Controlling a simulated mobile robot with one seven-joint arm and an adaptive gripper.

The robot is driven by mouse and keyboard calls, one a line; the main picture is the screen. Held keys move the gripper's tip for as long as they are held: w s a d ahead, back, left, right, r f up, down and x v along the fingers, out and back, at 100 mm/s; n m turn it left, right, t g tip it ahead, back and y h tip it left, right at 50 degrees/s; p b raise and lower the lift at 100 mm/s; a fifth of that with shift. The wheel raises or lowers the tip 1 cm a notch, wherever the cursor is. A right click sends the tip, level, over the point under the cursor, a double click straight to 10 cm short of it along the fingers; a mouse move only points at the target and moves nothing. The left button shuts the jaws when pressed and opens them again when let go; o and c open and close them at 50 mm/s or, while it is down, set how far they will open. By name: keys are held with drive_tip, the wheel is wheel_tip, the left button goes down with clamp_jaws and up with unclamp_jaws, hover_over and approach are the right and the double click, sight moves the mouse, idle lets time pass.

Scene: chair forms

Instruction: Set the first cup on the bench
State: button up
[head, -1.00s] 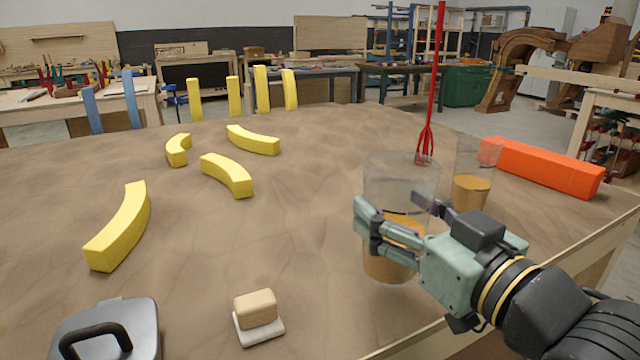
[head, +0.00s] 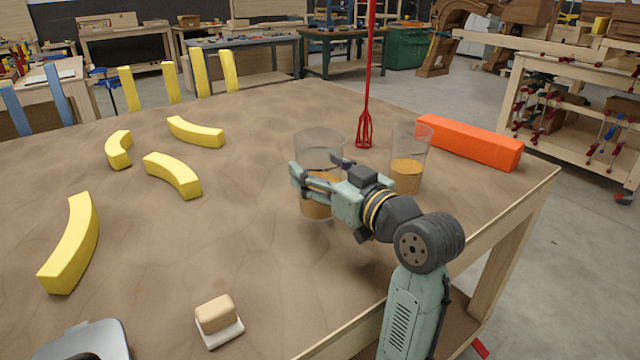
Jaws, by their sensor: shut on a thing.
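A clear cup with amber liquid in its lower part (head: 319,142) is in my gripper (head: 322,178), over the right half of the brown-topped table (head: 250,250). The fingers are shut around the cup's middle, and the cup looks upright. I cannot tell whether its base touches the tabletop. A second clear cup with amber liquid (head: 407,172) stands on the table just right of and behind the held one. Which of the two is called the first cup is not marked.
A red whisk (head: 365,125) stands upright behind the cups. An orange bar (head: 470,142) lies at the right. Several yellow curved blocks (head: 172,175) lie at the left. A beige block on a white base (head: 217,318) and a grey lidded thing (head: 90,340) are in front. The table's middle is clear.

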drive_tip(key=shift+w, duration=0.25)
drive_tip(key=shift+f+b, duration=1.5)
drive_tip(key=shift+f, duration=0.4)
drive_tip(key=o, duration=0.9)
drive_tip(key=shift+c, duration=0.2)
drive_tip(key=shift+r, duration=0.1)
drive_tip(key=shift+s+d+r, duration=0.1)
drive_tip(key=shift+d, duration=0.05)
drive_tip(key=b+v, duration=0.2)
drive_tip(key=v, duration=0.9)
drive_tip(key=shift+s+d, duration=0.2)
drive_tip(key=shift+s, duration=0.1)
drive_tip(key=shift+s+d, duration=0.1)
